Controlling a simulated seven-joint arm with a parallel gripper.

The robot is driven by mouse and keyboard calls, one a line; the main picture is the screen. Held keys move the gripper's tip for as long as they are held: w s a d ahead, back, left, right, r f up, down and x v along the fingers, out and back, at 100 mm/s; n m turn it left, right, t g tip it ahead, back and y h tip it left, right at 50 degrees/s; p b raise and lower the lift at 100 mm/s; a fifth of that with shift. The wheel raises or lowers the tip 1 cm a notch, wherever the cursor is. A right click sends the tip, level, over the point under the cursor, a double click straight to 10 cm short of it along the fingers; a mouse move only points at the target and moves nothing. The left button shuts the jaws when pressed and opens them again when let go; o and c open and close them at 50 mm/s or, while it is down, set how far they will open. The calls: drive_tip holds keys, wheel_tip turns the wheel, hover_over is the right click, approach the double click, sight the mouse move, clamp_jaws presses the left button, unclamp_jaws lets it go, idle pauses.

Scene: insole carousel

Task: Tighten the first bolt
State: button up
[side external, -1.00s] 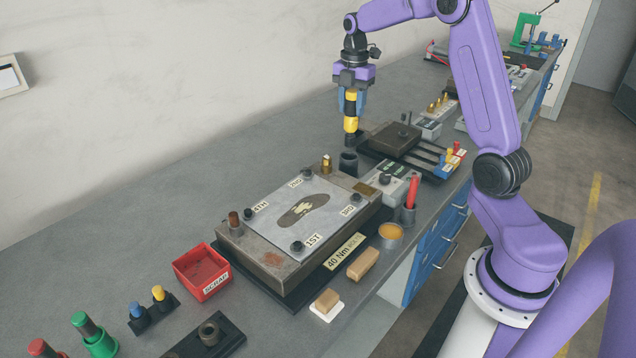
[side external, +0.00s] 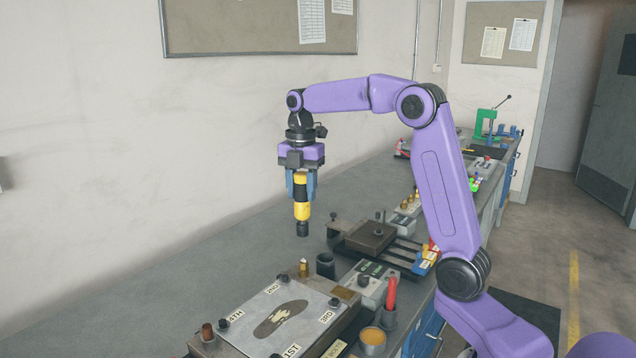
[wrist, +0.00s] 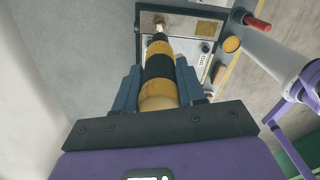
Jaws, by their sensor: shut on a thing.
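My gripper (side external: 302,190) is shut on a yellow-and-black driver tool (side external: 302,211), which hangs upright with a dark socket end. It also shows in the wrist view (wrist: 159,70). The tool is in the air above the far end of the fixture, apart from everything. The fixture's pale plate (side external: 250,333) carries a dark insole shape (side external: 281,318) and tags 1ST, 2ND, 3RD and 4TH. The bolt beside the 1ST tag (side external: 291,350) is at the bottom edge of the side view, partly cut off. Dark bolt heads show by the 2ND, 3RD and 4TH tags.
A black cup (side external: 325,265) stands just right of the tool's lower end. A brass pin (side external: 303,268) and a brown pin (side external: 207,332) stand up from the fixture. A red-handled tool (side external: 391,293) and an orange-topped tin (side external: 372,341) are at the right. The bench along the wall is clear.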

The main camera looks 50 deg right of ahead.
drive_tip(key=s+a+n, duration=0.2)
drive_tip(key=s+a, duration=0.4)
drive_tip(key=a, duration=0.6)
drive_tip(key=s+a+n, duration=0.3)
drive_tip(key=s+a, duration=0.4)
drive_tip(key=a, duration=0.6)
drive_tip(key=shift+d+f, duration=0.1)
drive_tip(key=shift+f, duration=2.65)
drive_tip(key=shift+f, duration=3.3)
